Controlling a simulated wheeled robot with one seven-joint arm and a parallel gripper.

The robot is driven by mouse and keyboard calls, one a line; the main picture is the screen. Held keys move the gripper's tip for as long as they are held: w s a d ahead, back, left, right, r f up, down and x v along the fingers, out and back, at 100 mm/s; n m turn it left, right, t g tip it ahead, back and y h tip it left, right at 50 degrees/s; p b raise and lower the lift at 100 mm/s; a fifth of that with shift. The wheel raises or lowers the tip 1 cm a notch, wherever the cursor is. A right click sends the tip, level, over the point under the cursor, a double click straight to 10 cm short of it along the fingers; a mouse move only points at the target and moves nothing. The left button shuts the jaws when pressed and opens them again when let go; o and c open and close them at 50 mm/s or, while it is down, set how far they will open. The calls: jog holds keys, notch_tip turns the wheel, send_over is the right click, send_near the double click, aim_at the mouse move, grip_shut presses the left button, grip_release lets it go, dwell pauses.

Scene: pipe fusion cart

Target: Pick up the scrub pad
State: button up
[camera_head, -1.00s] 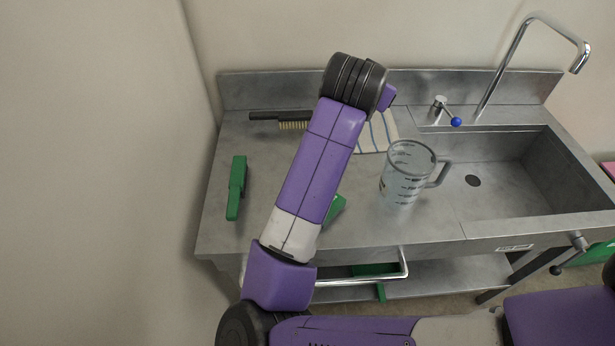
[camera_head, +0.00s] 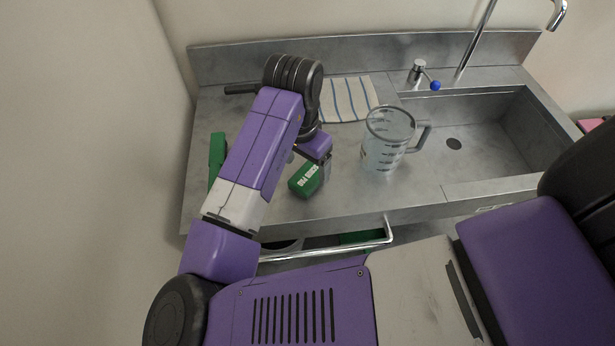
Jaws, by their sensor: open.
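The scrub pad, a green block with white lettering (camera_head: 302,182), lies on the steel counter near its front edge, left of the jug. My gripper (camera_head: 313,168) points down right at the pad, at its back and right side. One grey finger shows along the pad's right end; the other is mostly hidden by my arm. The jaws are open. I cannot tell whether they touch the pad or straddle it.
A clear measuring jug (camera_head: 385,143) stands close to the right of my gripper. A striped cloth (camera_head: 348,98) lies behind. Another green object (camera_head: 216,152) and a dark-handled brush (camera_head: 240,89) are partly behind my arm. The sink (camera_head: 480,135) is right.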

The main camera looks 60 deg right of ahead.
aim_at(308, 175)
jog(key=f, duration=0.4)
jog(key=shift+d, duration=0.35)
jog(key=shift+c, duration=0.4)
jog(key=c, duration=1.5)
notch_tip(308, 175, up, 20)
